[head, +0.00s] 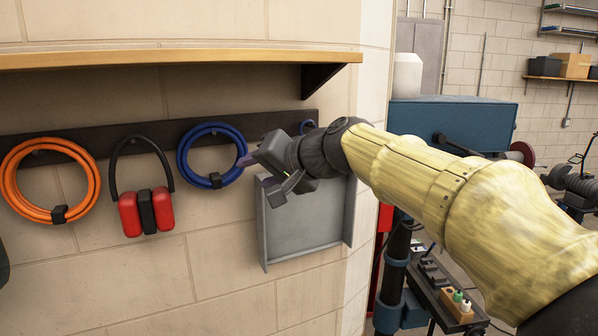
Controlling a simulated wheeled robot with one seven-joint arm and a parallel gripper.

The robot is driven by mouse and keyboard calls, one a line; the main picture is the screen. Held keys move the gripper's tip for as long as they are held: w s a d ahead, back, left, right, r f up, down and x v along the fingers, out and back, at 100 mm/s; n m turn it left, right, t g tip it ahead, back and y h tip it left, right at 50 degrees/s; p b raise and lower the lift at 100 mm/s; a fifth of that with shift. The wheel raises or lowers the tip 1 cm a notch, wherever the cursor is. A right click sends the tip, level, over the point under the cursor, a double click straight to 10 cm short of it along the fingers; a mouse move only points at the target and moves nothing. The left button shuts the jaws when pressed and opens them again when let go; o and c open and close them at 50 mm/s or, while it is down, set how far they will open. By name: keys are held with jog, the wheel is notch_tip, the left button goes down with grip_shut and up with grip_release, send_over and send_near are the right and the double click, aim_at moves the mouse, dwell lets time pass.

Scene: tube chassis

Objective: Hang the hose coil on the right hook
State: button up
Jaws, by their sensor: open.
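A blue hose coil (183,155) hangs on the dark wall rail, with a dark clip at its lower right. An orange hose coil (20,205) hangs on the same rail at the far left. My gripper (260,178) is open and empty just right of the blue coil. Its upper finger reaches close to the coil's right edge; I cannot tell whether they touch. A small bluish loop-like piece (307,125) shows at the rail's right end above my wrist. I cannot tell whether it is a hook. The rest of that rail end is partly hidden by my arm.
Red ear defenders (146,211) hang between the two coils. A wooden shelf (180,57) juts out above the rail. A grey shallow metal panel (305,230) is on the wall below my gripper. A blue cabinet (455,120) stands behind my arm at the right.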

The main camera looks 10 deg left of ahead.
jog(key=b+v, duration=0.3)
jog(key=v, duration=0.8)
jog(key=shift+d, duration=0.1)
jog(key=w+d+f+m+g+h, duration=0.1)
jog(key=d+f+h, duration=0.3)
jog(key=f, duration=0.9)
jog(key=w+d+f+m+g+h, duration=0.1)
jog(key=w+d+f+m+h, duration=0.1)
jog(key=d+f, duration=0.75)
jog(key=s+d+f+g+h, duration=0.1)
jog(key=s+d+f, duration=0.1)
jog(key=s+f, duration=0.3)
jog(key=s+d+f+n+g+h, duration=0.1)
jog(key=s+f, duration=0.4)
jog(key=f, duration=0.6)
jog(key=s+d+f+n+g+h, duration=0.1)
jog(key=s+d+f, duration=0.3)
jog(key=f, duration=0.4)
jog(key=shift+s+d+f+h, duration=0.15)
jog(key=shift+s+f+h, duration=0.3)
jog(key=shift+h, duration=0.45)
